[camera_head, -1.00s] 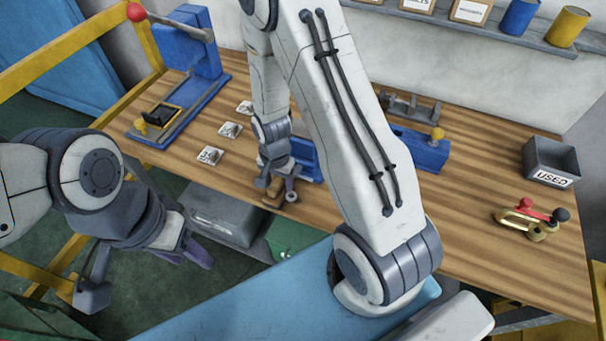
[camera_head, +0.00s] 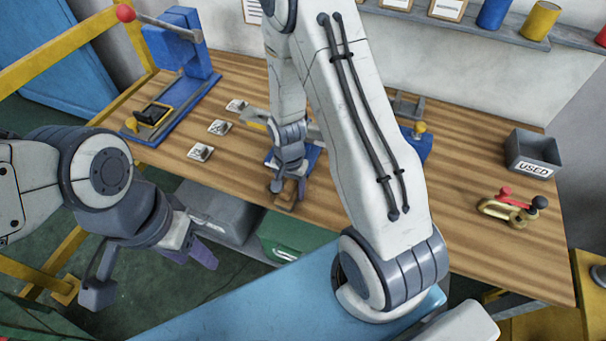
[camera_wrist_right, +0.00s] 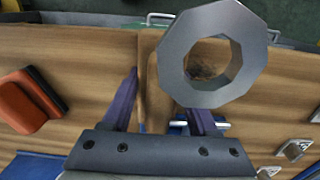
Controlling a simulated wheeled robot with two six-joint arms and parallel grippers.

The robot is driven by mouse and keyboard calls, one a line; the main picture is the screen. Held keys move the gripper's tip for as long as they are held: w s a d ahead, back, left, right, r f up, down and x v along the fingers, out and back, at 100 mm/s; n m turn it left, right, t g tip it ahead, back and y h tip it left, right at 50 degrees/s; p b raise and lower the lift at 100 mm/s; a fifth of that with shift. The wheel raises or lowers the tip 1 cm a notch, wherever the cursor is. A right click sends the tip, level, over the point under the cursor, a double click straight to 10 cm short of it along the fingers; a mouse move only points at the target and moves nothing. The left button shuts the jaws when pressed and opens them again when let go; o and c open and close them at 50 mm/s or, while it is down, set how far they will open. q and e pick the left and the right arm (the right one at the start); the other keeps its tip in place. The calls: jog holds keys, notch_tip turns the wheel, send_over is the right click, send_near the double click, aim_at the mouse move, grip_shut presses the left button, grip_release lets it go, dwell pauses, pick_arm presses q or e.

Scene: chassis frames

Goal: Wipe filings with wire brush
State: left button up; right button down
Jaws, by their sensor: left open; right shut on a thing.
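My right gripper (camera_head: 287,190) is over the front edge of the wooden bench and also shows in the right wrist view (camera_wrist_right: 167,100). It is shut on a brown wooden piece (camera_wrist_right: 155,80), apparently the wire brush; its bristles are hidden. A grey faceted ring (camera_wrist_right: 240,48) covers part of the piece in the wrist view. A dark brown patch shows through its hole; I cannot tell if it is filings. A blue fixture (camera_head: 312,158) is partly hidden behind the right gripper. My left gripper (camera_head: 150,268) is open and empty, left of the bench front.
The bench (camera_head: 465,240) has a grey USED bin (camera_head: 531,154) and a brass toggle clamp (camera_head: 508,210) at right. Several small metal parts on cards (camera_head: 201,152) and a blue press (camera_head: 180,60) stand at left. A red-orange block (camera_wrist_right: 30,100) shows in the wrist view.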

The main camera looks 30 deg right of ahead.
jog(key=shift+s+d+r, duration=0.1)
jog(key=shift+s+d, duration=0.45)
jog(key=shift+s, duration=0.05)
notch_tip(320, 180, up, 3)
jog(key=shift+w+a+f+p, duration=0.1)
jog(key=shift+p, duration=0.85)
jog(key=shift+r+p, duration=0.7)
jog(key=shift+r, duration=0.15)
jog(key=shift+r+p, duration=1.65)
jog(key=shift+r, duration=0.2)
pick_arm(q)
notch_tip(320, 180, up, 6)
jog(key=shift+s+d+r, duration=0.2)
jog(key=shift+s+r, duration=0.05)
jog(key=shift+s, duration=0.15)
